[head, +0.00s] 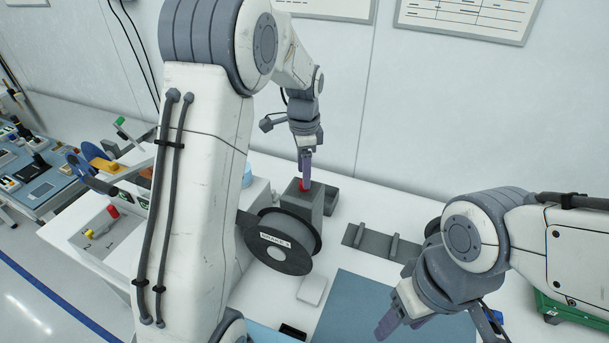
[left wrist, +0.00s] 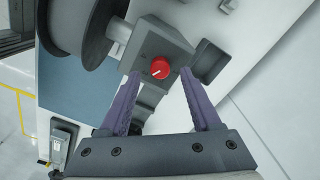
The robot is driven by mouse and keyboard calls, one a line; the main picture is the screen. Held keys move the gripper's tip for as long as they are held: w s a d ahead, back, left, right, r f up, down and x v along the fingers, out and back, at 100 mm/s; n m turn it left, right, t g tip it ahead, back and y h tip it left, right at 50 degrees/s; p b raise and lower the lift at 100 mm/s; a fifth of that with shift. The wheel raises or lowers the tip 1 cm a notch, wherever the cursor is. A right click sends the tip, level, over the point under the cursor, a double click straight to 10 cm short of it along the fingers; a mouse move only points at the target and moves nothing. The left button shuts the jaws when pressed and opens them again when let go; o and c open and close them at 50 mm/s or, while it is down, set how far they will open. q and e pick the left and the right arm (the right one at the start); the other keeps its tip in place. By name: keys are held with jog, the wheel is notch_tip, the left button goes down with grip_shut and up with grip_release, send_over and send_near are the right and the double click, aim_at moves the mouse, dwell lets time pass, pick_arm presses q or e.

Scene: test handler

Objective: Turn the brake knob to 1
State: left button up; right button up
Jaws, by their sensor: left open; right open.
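The red brake knob (head: 303,185) sits on a grey block (head: 302,201) beside a dark reel (head: 273,241). In the left wrist view the round knob (left wrist: 160,69) shows a short white mark on its face; numbers around it cannot be read. My left gripper (head: 305,168) points down over the knob. In its wrist view the left gripper (left wrist: 160,74) is open, with its purple fingers on either side of the knob and nothing held. Whether they touch it cannot be told. My right gripper (head: 398,326) is away to the right, low over the blue mat, with nothing seen in it.
A grey tray (head: 331,200) adjoins the block. A dark rack (head: 384,243) lies on the white table to its right. A blue mat (head: 350,307) lies in front. A panel with a red and yellow handle (head: 103,215) is at the left. A wall stands behind.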

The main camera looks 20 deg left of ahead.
pick_arm(q)
jog(key=shift+f, duration=1.4)
grip_shut()
